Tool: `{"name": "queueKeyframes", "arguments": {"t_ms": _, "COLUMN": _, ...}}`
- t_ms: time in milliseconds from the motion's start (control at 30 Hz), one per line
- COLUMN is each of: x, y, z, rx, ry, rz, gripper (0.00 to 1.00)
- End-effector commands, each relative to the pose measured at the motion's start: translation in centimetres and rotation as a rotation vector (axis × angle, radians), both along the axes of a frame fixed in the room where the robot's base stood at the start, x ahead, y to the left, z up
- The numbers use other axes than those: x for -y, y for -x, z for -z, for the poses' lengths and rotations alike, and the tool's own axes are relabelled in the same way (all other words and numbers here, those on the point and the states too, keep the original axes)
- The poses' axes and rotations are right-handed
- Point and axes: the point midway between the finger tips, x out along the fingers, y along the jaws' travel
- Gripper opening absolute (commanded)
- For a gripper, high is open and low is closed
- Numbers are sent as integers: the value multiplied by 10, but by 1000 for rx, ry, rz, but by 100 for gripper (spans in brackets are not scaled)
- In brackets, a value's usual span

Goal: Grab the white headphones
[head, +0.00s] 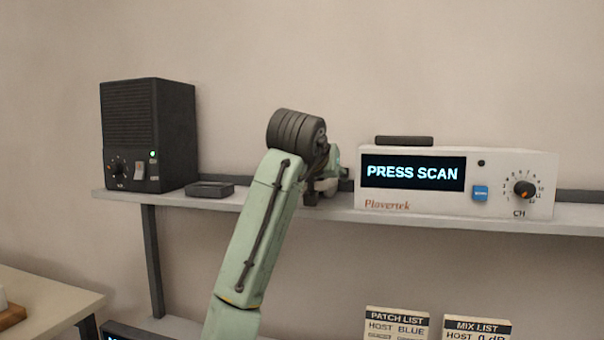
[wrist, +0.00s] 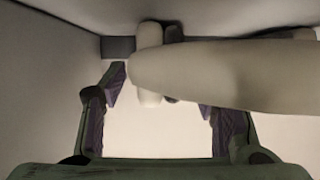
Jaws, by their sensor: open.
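In the wrist view, a smooth pale shape that looks like part of the white headphones (wrist: 225,75) reaches in from the right, close to the camera. A pale rounded upright piece (wrist: 149,62) with a dark part beside it shows behind its left end; I cannot tell for sure whether they are joined. My gripper (wrist: 162,95) is open, with its purple-padded fingers on either side below these pale pieces. Nothing is clearly held between them. In the head view, my gripper (head: 325,183) is at the shelf, largely hidden by my arm, and I cannot make out the headphones there.
The shelf (head: 340,206) holds a black speaker box (head: 150,135), a small dark tray (head: 210,189) and a white receiver (head: 440,205) reading "PRESS SCAN", right of my gripper. A dark bar (head: 403,141) lies on the receiver. Two list cards (head: 397,325) stand below. A table (head: 45,305) is at lower left.

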Motion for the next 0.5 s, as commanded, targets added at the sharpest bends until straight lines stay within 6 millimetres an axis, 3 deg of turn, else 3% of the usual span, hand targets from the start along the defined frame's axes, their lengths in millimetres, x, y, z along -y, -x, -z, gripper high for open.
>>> {"name": "queueKeyframes", "arguments": {"t_ms": 167, "x": 5, "y": -16, "z": 6, "rx": -1, "ry": 0, "rz": -1, "gripper": 55}}
{"name": "queueKeyframes", "arguments": {"t_ms": 400, "x": 6, "y": -18, "z": 8, "rx": 0, "ry": 0, "rz": 0, "gripper": 55}}
{"name": "queueKeyframes", "arguments": {"t_ms": 500, "x": 6, "y": -18, "z": 8, "rx": 0, "ry": 0, "rz": 0, "gripper": 49}}
